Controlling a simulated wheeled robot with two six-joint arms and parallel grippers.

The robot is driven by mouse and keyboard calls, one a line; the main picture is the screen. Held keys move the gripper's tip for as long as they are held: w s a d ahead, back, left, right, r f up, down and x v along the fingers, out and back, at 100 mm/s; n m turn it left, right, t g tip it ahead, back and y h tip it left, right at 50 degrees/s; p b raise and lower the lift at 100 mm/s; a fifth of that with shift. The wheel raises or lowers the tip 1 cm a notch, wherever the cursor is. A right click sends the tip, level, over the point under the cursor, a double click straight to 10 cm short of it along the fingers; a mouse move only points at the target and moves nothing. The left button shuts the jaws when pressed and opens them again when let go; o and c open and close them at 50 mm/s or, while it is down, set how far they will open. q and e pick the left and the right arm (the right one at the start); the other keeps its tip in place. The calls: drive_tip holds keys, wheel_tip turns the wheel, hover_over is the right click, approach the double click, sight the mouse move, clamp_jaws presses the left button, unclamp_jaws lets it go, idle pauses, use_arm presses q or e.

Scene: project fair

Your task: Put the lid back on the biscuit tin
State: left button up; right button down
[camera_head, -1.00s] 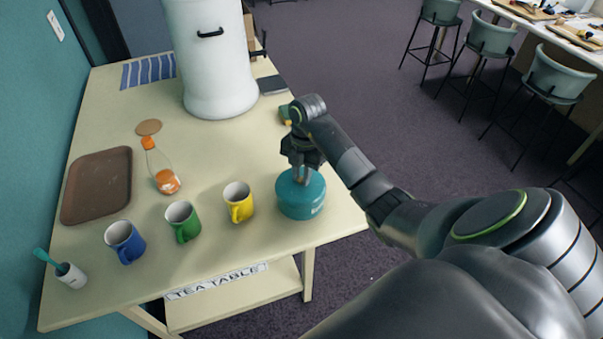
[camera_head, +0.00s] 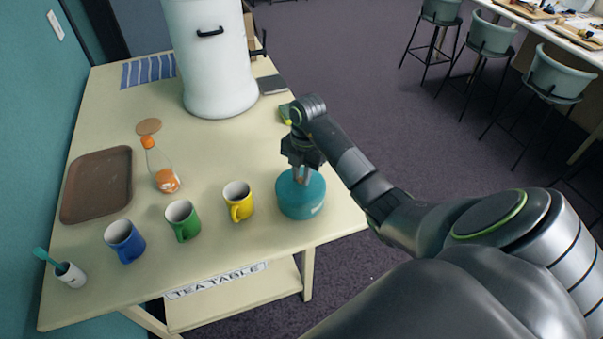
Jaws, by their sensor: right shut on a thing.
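The teal biscuit tin (camera_head: 300,202) stands upright near the right front corner of the tea table (camera_head: 105,97). A teal lid covers its top; the tin and lid look alike, and I cannot make out the seam between them. My right gripper (camera_head: 301,177) points down over the middle of the tin's top and is shut on the lid, probably by its knob, which the fingers hide. I cannot tell whether the lid is fully seated. My left gripper is out of view.
A yellow mug (camera_head: 238,202) stands just left of the tin, then a green mug (camera_head: 183,221) and a blue mug (camera_head: 125,241). An orange-capped bottle (camera_head: 161,167), brown tray (camera_head: 97,185) and large white urn (camera_head: 217,70) stand further back. A green item (camera_head: 285,113) lies behind my wrist.

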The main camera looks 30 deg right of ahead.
drive_tip(key=c, duration=1.2)
unclamp_jaws()
drive_tip(key=shift+c, duration=0.2)
drive_tip(key=shift+o, duration=0.5)
drive_tip(key=o, duration=0.4)
drive_tip(key=shift+r, duration=0.1)
drive_tip(key=shift+r+p, duration=1.9)
drive_tip(key=shift+r, duration=0.35)
drive_tip(key=shift+r+p, duration=0.55)
drive_tip(key=shift+r, duration=0.65)
